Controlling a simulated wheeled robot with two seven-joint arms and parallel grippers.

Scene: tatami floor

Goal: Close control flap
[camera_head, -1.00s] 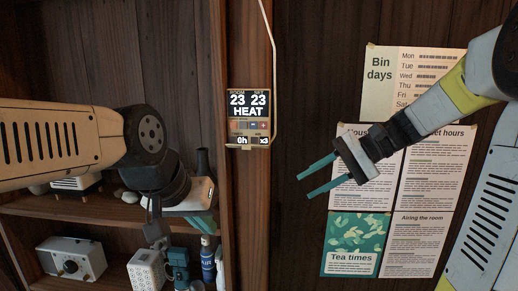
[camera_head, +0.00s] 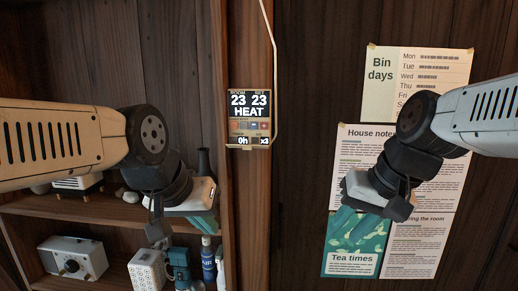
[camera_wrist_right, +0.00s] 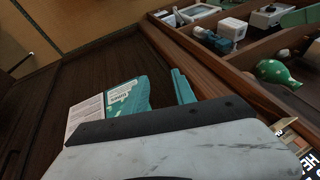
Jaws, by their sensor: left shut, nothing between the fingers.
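The wall control panel (camera_head: 249,118) is on the wooden post in the middle of the head view. Its screen reads 23, 23 and HEAT. A row of small buttons, one red, shows below, and a bottom strip reads 0h and x3. The panel's edge also shows at the lower right of the right wrist view (camera_wrist_right: 292,140). My right gripper (camera_head: 354,226) is open and empty, pointing down in front of the posters, right of and below the panel. My left gripper (camera_head: 204,222) is shut and empty, left of and below the panel.
Shelves at left hold a white radio-like box (camera_head: 73,258), a white perforated box (camera_head: 147,269) and a blue bottle (camera_head: 208,262). Posters, including Bin days (camera_head: 381,75) and Tea times (camera_head: 351,262), hang on the right. A pale cable (camera_head: 273,45) runs to the panel.

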